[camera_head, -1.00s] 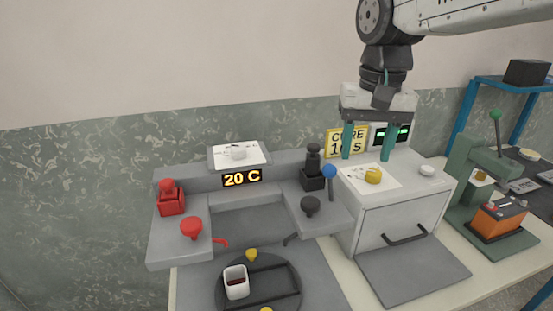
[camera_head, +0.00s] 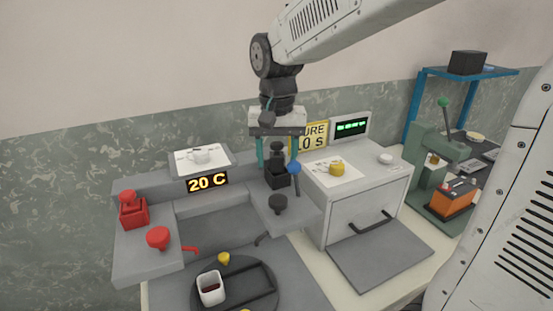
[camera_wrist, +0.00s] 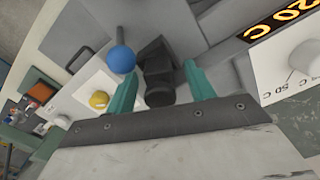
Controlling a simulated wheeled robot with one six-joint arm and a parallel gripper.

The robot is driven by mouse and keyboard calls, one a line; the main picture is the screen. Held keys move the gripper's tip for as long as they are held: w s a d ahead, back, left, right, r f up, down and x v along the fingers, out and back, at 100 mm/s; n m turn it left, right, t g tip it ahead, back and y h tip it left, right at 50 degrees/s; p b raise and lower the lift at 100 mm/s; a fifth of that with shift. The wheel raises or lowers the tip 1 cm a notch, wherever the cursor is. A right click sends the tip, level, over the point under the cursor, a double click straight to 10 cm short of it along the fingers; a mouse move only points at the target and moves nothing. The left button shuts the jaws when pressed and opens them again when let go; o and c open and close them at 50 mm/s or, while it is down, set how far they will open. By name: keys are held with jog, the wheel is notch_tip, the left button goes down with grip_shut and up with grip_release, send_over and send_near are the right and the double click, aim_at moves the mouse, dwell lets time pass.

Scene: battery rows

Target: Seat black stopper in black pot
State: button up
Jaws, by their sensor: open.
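The black pot (camera_head: 279,181) is a square dark block on the right part of the grey station. The black stopper (camera_head: 277,157), a dark upright piece with a rounded top, stands on or in it; how deep it sits I cannot tell. My gripper (camera_head: 277,163) is open above the pot, its teal fingers on either side of the stopper. In the wrist view the stopper's round end (camera_wrist: 160,96) lies between the fingers, with a gap to the right finger.
A blue-ball lever (camera_head: 294,168) stands close to the right finger. The red pot (camera_head: 133,214) and red knob (camera_head: 158,237) are at left.

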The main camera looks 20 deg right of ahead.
aim_at(278, 144)
jog(key=c, duration=1.1)
jog(key=shift+c, duration=0.2)
notch_tip(278, 144, up, 9)
jog(key=shift+f, duration=0.1)
jog(key=shift+n, duration=0.4)
jog(key=shift+s+f+n, duration=0.1)
jog(key=shift+f+n, duration=0.05)
jog(key=shift+n, duration=0.45)
jog(key=shift+f+n, duration=0.8)
jog(key=shift+n, duration=0.5)
